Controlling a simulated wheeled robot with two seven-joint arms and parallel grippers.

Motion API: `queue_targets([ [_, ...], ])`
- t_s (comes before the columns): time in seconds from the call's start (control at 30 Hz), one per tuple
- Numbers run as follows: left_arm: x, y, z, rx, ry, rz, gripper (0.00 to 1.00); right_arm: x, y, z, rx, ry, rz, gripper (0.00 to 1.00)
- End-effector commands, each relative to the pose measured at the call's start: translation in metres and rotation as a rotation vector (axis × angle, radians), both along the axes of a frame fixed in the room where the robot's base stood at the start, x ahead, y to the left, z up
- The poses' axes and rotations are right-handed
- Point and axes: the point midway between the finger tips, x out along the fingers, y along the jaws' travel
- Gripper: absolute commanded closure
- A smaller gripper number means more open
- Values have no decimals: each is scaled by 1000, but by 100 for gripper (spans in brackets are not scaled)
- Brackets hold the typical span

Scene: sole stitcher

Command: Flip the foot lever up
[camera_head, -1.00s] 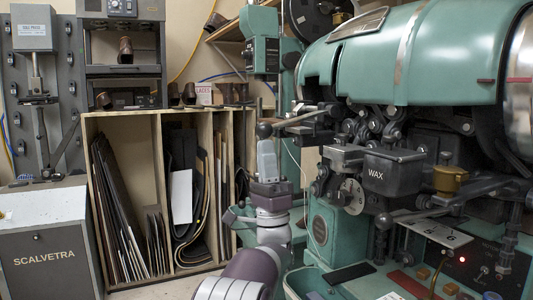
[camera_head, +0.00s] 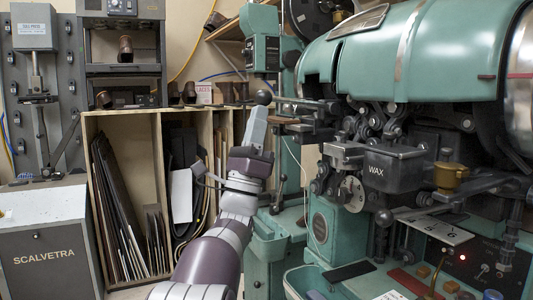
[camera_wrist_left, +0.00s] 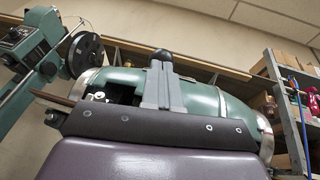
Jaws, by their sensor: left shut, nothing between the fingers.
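The foot lever (camera_head: 292,101) is a dark bar with a black ball knob (camera_head: 263,97) at its left end, on the left side of the green stitching machine (camera_head: 415,60). The bar stands near level, its knob end slightly higher. My left gripper (camera_head: 258,110) points up from below, shut and empty, its tips right under the knob and seeming to touch it. In the left wrist view the knob (camera_wrist_left: 162,55) sits just beyond the closed grey fingers (camera_wrist_left: 162,72). Whether they touch is hard to tell. My right gripper is not in view.
A brown handle (camera_head: 286,120) sticks out just right of my left fingers. The wax pot (camera_head: 394,172) and other machine parts crowd the right side. A wooden rack (camera_head: 136,117) with leather sheets stands behind at the left. Free air lies above the knob.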

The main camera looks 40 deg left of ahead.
Motion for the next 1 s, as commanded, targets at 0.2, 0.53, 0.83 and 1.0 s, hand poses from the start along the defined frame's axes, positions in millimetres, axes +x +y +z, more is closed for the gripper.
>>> queue_targets([
  [0.2,-2,1,43,97,179,5,100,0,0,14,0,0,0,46],
  [0.53,12,-5,103,238,458,3,100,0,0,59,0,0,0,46],
  [0.83,36,-18,140,319,619,-3,100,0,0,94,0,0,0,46],
  [1.0,49,-25,154,320,618,-3,100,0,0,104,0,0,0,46],
])
